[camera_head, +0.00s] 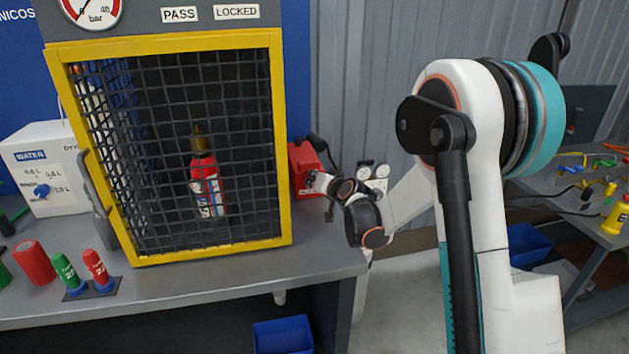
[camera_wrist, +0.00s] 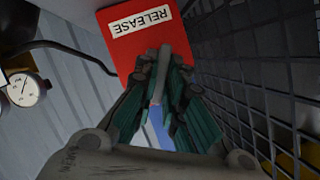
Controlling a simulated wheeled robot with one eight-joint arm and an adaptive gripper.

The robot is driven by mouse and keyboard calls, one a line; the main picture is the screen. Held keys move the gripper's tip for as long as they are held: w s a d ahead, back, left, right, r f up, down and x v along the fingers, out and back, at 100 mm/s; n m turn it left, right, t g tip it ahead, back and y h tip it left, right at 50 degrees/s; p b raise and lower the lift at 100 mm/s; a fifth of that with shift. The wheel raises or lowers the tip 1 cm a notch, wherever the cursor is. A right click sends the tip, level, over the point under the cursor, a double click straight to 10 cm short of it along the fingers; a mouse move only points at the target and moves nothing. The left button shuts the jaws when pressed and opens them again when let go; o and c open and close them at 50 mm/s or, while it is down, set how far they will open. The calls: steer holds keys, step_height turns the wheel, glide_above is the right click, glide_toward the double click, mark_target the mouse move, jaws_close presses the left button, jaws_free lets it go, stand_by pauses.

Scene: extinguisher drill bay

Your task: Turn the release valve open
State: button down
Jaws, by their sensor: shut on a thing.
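The red release box (camera_head: 302,165) stands on the bench just right of the yellow-framed cage. In the wrist view its red face (camera_wrist: 124,52) carries a RELEASE label. A pale grey valve handle (camera_wrist: 160,76) projects below the label. My gripper (camera_wrist: 163,70) has its fingertips closed around this handle, close to the red face. How far the handle is turned is hard to tell.
The mesh cage (camera_head: 281,150) holds a red extinguisher (camera_head: 206,185) and runs close beside my gripper. Signs above read PASS and LOCKED. A dark hose (camera_wrist: 60,46) and a small gauge (camera_wrist: 27,89) are near the box.

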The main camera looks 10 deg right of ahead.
steer(key=shift+a+r+n+h+p, duration=0.15)
steer(key=shift+n+h+p, duration=0.3)
steer(key=shift+n+h, duration=0.35)
steer(key=shift+a+n+h, duration=0.1)
steer(key=shift+n+h, duration=0.6)
steer(key=shift+n, duration=0.6)
steer(key=c, duration=1.7)
jaws_free()
steer(key=v, duration=1.2)
